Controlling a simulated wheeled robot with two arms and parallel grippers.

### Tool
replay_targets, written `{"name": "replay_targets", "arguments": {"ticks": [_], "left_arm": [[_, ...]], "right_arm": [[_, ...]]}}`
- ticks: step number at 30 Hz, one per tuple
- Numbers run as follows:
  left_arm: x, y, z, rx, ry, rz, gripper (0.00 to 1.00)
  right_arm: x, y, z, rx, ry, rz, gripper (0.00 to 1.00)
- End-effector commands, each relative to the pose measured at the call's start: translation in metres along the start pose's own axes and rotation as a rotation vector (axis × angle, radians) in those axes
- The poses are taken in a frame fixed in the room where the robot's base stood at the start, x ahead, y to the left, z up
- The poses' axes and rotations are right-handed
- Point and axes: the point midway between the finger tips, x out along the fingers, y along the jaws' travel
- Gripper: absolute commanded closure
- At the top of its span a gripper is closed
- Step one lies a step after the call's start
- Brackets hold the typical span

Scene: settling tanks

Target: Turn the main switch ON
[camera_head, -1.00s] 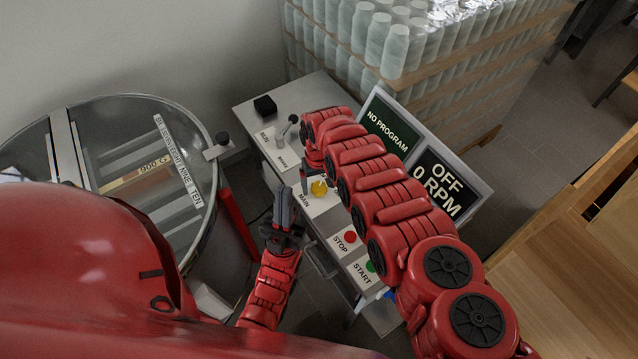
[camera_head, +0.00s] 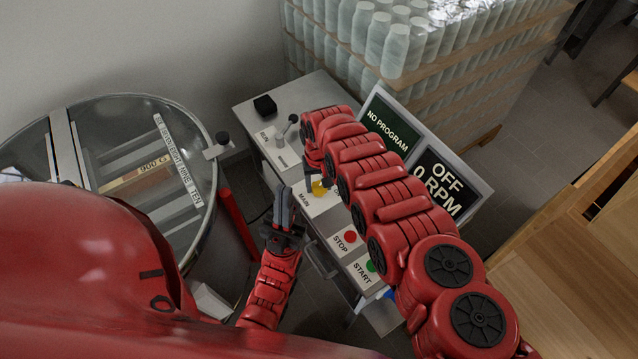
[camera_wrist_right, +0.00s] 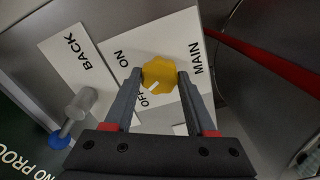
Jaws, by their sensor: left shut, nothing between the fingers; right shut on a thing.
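The main switch is a yellow knob (camera_wrist_right: 160,74) on a white plate (camera_wrist_right: 185,42) marked MAIN, ON and OFF. In the right wrist view its white mark points to OFF. My right gripper (camera_wrist_right: 159,76) is shut on the knob, one finger on each side. In the head view the knob (camera_head: 319,188) is partly covered, and my right arm hides most of that gripper. My left gripper (camera_head: 283,192) is shut and empty, left of the cabinet and apart from the knob.
A display (camera_head: 447,183) reads OFF, 0 RPM; another (camera_head: 388,128) reads NO PROGRAM. A grey lever (camera_head: 286,129), red stop button (camera_head: 351,237) and green start button (camera_head: 371,266) are near the knob. A round glass-topped tank (camera_head: 100,112) stands left, wrapped bottles behind.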

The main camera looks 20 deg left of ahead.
Motion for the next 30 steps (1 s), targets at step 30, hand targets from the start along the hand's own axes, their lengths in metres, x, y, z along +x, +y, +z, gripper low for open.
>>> {"name": "replay_targets", "arguments": {"ticks": [30], "left_arm": [[-0.048, 0.002, 0.008, 0.0, 0.0, 0.0, 1.0]], "right_arm": [[0.004, -0.001, 0.0, 0.901, 0.0, 0.0, 1.0]]}}
